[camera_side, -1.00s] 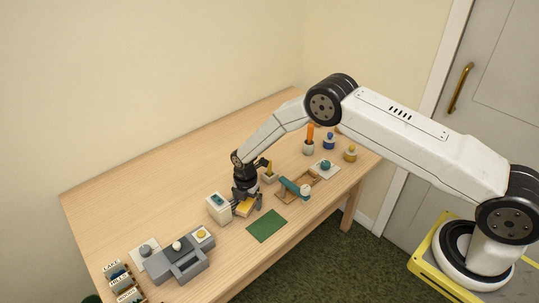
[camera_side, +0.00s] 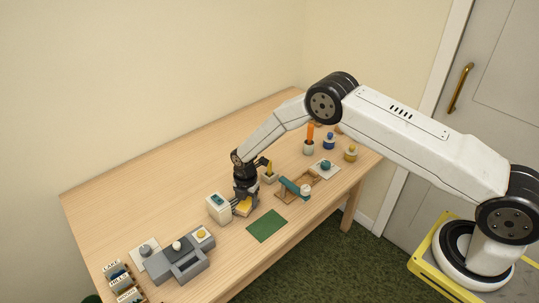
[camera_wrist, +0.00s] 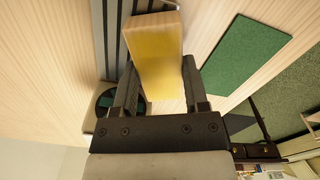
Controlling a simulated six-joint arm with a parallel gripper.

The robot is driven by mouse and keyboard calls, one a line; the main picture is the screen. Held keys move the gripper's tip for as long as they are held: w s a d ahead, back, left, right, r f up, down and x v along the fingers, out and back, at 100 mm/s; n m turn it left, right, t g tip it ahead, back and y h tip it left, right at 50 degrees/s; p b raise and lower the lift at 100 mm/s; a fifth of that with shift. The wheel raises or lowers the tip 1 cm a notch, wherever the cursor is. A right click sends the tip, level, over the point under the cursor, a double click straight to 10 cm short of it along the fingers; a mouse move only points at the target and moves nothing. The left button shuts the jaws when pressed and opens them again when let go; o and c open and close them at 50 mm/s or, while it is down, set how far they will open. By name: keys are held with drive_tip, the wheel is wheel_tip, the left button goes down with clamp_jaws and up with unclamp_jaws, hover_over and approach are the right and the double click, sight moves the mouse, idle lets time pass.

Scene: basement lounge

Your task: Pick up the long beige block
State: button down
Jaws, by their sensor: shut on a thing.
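A block with a yellow face and a beige, wood-like end (camera_wrist: 157,62) stands out between my gripper's fingers in the wrist view. It is the only block there that could be the long beige one. My gripper (camera_wrist: 158,88) is shut on it, with a finger at each side. In the side view my gripper (camera_side: 244,203) points down low over the table, and the block's yellow part (camera_side: 243,209) shows at its fingertips. The fingers hide much of the block there. I cannot tell whether it touches the table.
A white box with a teal panel (camera_side: 218,209) stands close left of my gripper. A green mat (camera_side: 266,226) lies in front. A wooden frame with a teal cylinder (camera_side: 296,187) is to the right. A grey fixture (camera_side: 180,258) is at the front left. The back of the table is clear.

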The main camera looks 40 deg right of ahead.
drive_tip(key=shift+r, duration=0.55)
drive_tip(key=s+d+r, duration=0.1)
drive_tip(key=s+r, duration=1)
drive_tip(key=s, duration=0.3)
drive_tip(key=shift+d+r, duration=0.3)
drive_tip(key=shift+s, duration=0.1)
